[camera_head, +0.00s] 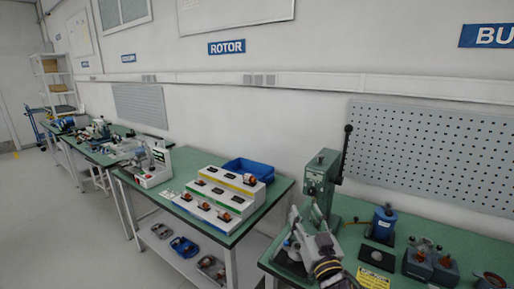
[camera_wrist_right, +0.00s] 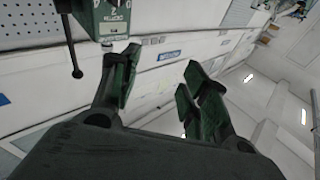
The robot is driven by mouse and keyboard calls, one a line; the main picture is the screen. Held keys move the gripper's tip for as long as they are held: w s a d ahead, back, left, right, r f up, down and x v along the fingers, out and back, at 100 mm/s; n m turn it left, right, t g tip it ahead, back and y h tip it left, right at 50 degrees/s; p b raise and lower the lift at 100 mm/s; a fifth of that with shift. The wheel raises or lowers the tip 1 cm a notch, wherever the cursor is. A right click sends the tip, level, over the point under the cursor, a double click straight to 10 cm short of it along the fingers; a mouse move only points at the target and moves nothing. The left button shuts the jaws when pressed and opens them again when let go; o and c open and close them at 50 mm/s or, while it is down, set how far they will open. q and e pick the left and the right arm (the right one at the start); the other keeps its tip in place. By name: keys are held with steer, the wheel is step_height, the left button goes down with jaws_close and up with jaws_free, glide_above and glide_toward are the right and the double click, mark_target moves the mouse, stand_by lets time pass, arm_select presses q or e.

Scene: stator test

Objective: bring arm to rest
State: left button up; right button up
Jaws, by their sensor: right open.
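My right gripper (camera_head: 312,232) shows in the head view at the lower middle, in front of the green press (camera_head: 322,180) on the right-hand bench. In the right wrist view my right gripper (camera_wrist_right: 158,82) has its two fingers spread apart with nothing between them. The wrist view is tilted, and the press (camera_wrist_right: 107,20) with its black lever shows at the top left, beyond the fingers. My left gripper is in neither view.
The right green bench (camera_head: 345,208) holds a blue-topped device (camera_head: 384,222), grey fixtures (camera_head: 430,262) and a yellow label (camera_head: 373,280). A middle bench holds a stepped white rack (camera_head: 222,193) and a blue bin (camera_head: 248,171). A perforated panel (camera_head: 430,150) hangs behind. Grey floor (camera_head: 90,245) is open at left.

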steer(key=s+d+f+m+g+h, duration=0.15)
steer(key=s+d+f+g, duration=0.25)
steer(key=f, duration=0.5)
steer(key=s+d+f+g+h, duration=0.3)
steer(key=s+d+f+g, duration=0.15)
steer(key=f, duration=0.55)
steer(key=s+f+n+g+y, duration=0.25)
steer(key=s+f+g, duration=0.65)
steer(key=s, duration=0.7)
step_height(320, 180, down, 34)
steer(key=s+d+h, duration=0.1)
steer(key=s, duration=0.2)
steer(key=s+d+f, duration=0.3)
steer(key=s+f, duration=0.7)
steer(key=s+d+f+g, duration=0.1)
steer(key=s+d+f, duration=0.1)
steer(key=s+f, duration=0.8)
steer(key=shift+s+d+n, duration=0.3)
steer(key=shift+s+d, duration=0.1)
steer(key=shift+s, duration=0.2)
